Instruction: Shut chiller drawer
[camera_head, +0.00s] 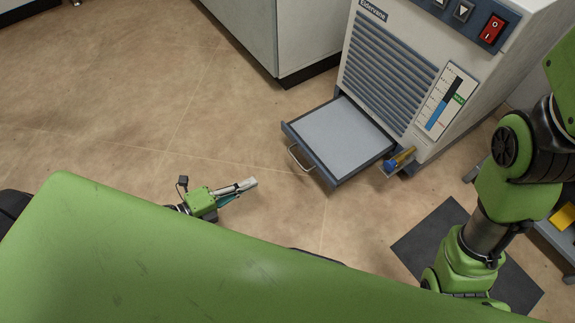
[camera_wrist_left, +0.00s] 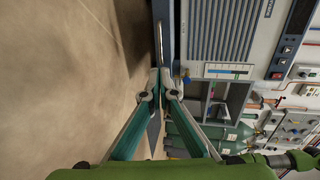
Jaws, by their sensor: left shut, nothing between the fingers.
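The chiller (camera_head: 385,75) is a pale cabinet with a slatted grille, a level gauge and a red switch. Its low drawer (camera_head: 340,138) stands pulled out, with a grey flat top, a dark front and a metal bar handle (camera_head: 297,160). My left gripper (camera_head: 254,183) is shut and empty, to the left of the handle and apart from it in the head view. In the left wrist view the shut fingertips (camera_wrist_left: 160,74) point toward the chiller, whose grille (camera_wrist_left: 220,30) shows beyond. My right gripper is out of view; only my right arm shows.
A blue and yellow valve (camera_head: 400,158) sticks out at the chiller's base, right of the drawer. A white cabinet (camera_head: 300,35) stands behind on the left. A dark mat (camera_head: 412,244) lies at right. Tan floor left of the drawer is clear. Green cylinders (camera_wrist_left: 200,135) show in the wrist view.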

